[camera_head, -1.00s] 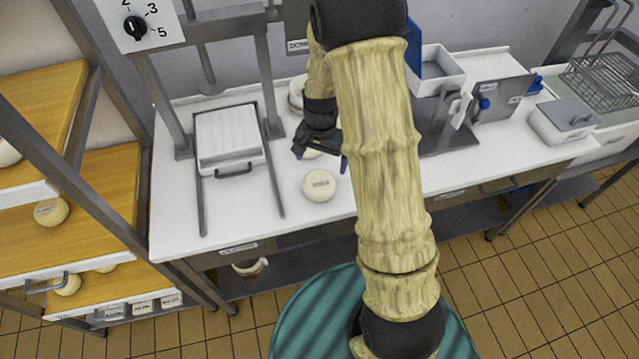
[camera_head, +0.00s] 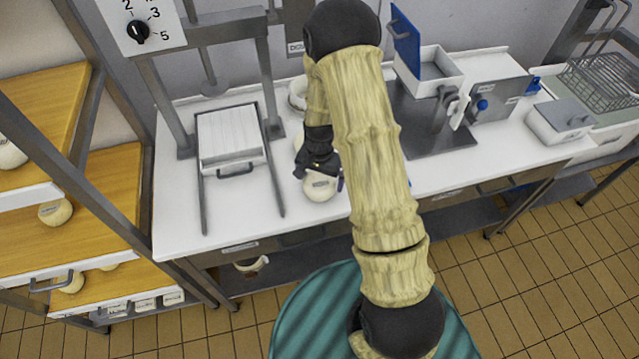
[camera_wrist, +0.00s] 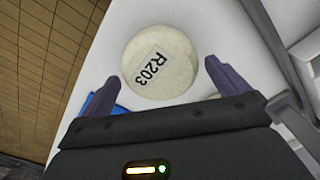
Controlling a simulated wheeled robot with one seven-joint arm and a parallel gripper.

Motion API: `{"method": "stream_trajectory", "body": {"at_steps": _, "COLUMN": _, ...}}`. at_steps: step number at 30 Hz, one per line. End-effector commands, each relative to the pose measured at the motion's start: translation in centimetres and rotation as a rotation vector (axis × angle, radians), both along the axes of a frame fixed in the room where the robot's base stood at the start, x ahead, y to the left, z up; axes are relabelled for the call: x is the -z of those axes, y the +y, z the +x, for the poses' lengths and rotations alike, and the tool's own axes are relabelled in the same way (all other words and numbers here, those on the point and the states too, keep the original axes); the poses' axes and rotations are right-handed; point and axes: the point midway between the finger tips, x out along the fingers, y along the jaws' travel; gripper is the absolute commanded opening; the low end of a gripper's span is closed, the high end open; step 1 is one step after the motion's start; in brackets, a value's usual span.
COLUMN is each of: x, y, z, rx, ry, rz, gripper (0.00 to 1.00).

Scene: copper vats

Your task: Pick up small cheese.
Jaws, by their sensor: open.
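A small round cream cheese (camera_head: 320,187) lies on the white table near its front edge. In the wrist view the cheese (camera_wrist: 178,82) carries a white label reading R203. My gripper (camera_head: 322,172) is above the cheese and partly hides it in the head view. In the wrist view my gripper (camera_wrist: 160,88) is open, with one dark finger on each side of the cheese's near part and gaps between fingers and cheese. Whether the fingers are down at the cheese's height is hard to tell. Another pale round thing (camera_head: 299,142) shows partly behind my gripper.
A press with a white ribbed block (camera_head: 230,138) stands on the table (camera_head: 180,225) at left. A white open box (camera_head: 436,72) and a grey-lidded container (camera_head: 560,122) stand at right. Wooden shelves (camera_head: 95,195) with several cheeses are at far left.

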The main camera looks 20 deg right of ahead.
Motion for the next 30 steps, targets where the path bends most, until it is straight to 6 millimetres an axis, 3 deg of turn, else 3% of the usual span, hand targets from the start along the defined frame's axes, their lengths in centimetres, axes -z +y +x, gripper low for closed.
{"method": "stream_trajectory", "body": {"at_steps": 9, "x": 3.0, "y": 0.2, "z": -0.1, "rx": -0.001, "ry": -0.001, "rz": 0.001, "gripper": 1.00}}
{"method": "stream_trajectory", "body": {"at_steps": 25, "x": 3.2, "y": 0.2, "z": -0.1, "rx": -0.001, "ry": -0.001, "rz": 0.001, "gripper": 1.00}}
{"method": "stream_trajectory", "body": {"at_steps": 30, "x": 3.2, "y": 0.2, "z": -0.1, "rx": -0.001, "ry": -0.001, "rz": 0.001, "gripper": 0.69}}
